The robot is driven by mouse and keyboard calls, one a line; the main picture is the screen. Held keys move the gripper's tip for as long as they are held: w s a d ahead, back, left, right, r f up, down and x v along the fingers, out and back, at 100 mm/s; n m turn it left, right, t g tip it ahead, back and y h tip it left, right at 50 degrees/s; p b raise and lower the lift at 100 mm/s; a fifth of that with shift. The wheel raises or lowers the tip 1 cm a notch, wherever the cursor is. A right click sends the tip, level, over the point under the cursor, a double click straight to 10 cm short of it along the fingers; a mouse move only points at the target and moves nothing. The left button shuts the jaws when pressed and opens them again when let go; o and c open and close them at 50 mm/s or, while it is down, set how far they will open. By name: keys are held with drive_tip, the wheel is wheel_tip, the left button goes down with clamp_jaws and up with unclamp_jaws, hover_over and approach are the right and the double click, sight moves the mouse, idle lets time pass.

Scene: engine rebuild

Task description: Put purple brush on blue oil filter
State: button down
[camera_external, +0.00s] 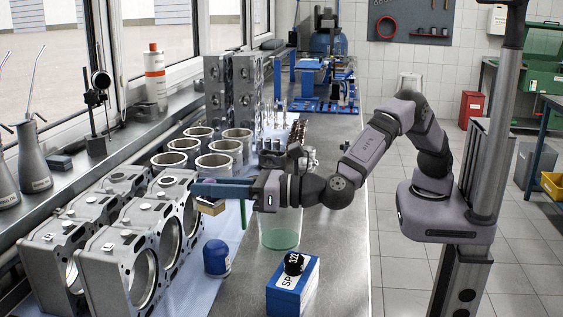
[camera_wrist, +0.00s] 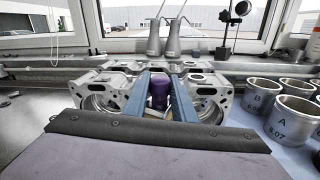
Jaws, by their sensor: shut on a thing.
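My gripper (camera_external: 208,190) reaches left, its blue fingers level above the bench. It is shut on the purple brush (camera_wrist: 158,88), whose purple body shows between the fingers in the wrist view. In the external view the near finger hides most of it, and a tan part (camera_external: 211,207) shows below the fingertips. The blue oil filter (camera_external: 217,258) stands upright with a domed top on the pale blue cloth, below and slightly in front of the fingers. The brush is apart from it. The filter is not visible in the wrist view.
Grey engine blocks (camera_external: 125,255) stand left of the filter. Several cylinder liners (camera_external: 220,163) stand behind. A clear beaker with green liquid (camera_external: 279,235) and a blue box (camera_external: 293,287) with a black round item (camera_external: 294,264) on top stand to the right.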

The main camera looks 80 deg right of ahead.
drive_tip(key=shift+f+p, duration=0.7)
drive_tip(key=shift+f, duration=3.15)
drive_tip(key=shift+f, duration=0.15)
drive_tip(key=c, duration=1.5)
unclamp_jaws()
drive_tip(key=shift+o, duration=0.2)
drive_tip(key=shift+r, duration=0.25)
drive_tip(key=s+b, duration=0.3)
drive_tip(key=s, duration=0.9)
drive_tip(key=shift+d, duration=0.45)
drive_tip(key=shift+f, duration=0.1)
